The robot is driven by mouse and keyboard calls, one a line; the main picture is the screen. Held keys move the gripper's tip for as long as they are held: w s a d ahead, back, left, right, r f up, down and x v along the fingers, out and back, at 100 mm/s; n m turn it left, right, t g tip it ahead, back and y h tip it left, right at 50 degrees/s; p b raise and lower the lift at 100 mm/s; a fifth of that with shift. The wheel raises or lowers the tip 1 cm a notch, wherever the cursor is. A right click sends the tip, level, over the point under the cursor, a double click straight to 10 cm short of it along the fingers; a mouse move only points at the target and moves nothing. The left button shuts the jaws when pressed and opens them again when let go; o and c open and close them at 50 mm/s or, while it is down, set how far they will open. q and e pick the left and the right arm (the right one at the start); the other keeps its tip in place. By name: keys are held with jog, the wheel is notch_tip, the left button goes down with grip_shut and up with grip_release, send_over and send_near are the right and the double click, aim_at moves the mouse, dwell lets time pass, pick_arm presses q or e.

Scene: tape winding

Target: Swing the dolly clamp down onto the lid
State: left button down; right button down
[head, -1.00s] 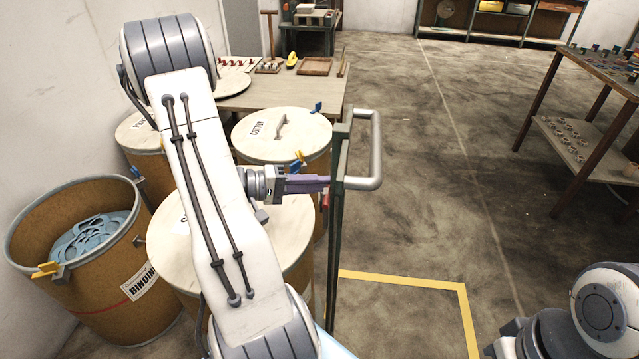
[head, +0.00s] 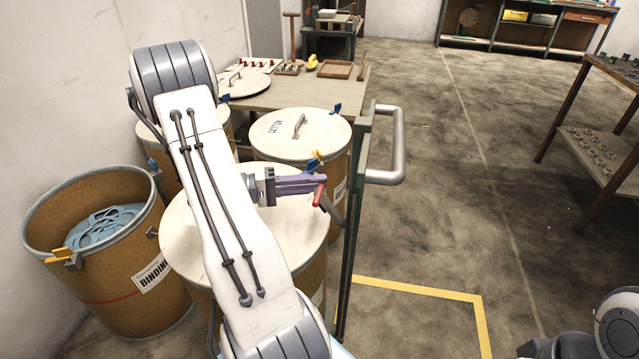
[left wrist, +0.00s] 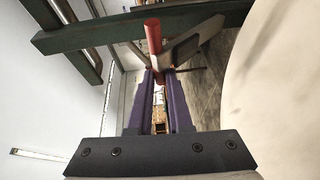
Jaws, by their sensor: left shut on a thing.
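The clamp's red handle (head: 319,194) shows at the tips of my left gripper (head: 318,185), beside the dolly's dark green post (head: 352,230). In the left wrist view the red handle (left wrist: 153,36) stands between the purple fingers of the left gripper (left wrist: 159,82), which are shut on it. The grey clamp arm (left wrist: 195,43) reaches to the right behind it. The nearest drum's pale lid (head: 180,235) lies below and left of the gripper, partly hidden by my left arm. The lid's edge (left wrist: 285,85) fills the right of the wrist view. My right gripper is out of view.
An open drum of blue binding (head: 105,225) stands at the left. The cotton drum's lid (head: 315,138) is behind the gripper. The dolly's grey push handle (head: 397,150) sticks out right of the post.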

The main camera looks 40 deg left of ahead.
pick_arm(q)
jog(key=shift+s+f, duration=0.1)
jog(key=shift+f, duration=0.65)
jog(key=c, duration=1.1)
grip_release()
jog(key=shift+a+r, duration=0.15)
jog(key=shift+s+a, duration=0.15)
jog(key=p+v, duration=0.1)
jog(key=v, duration=0.9)
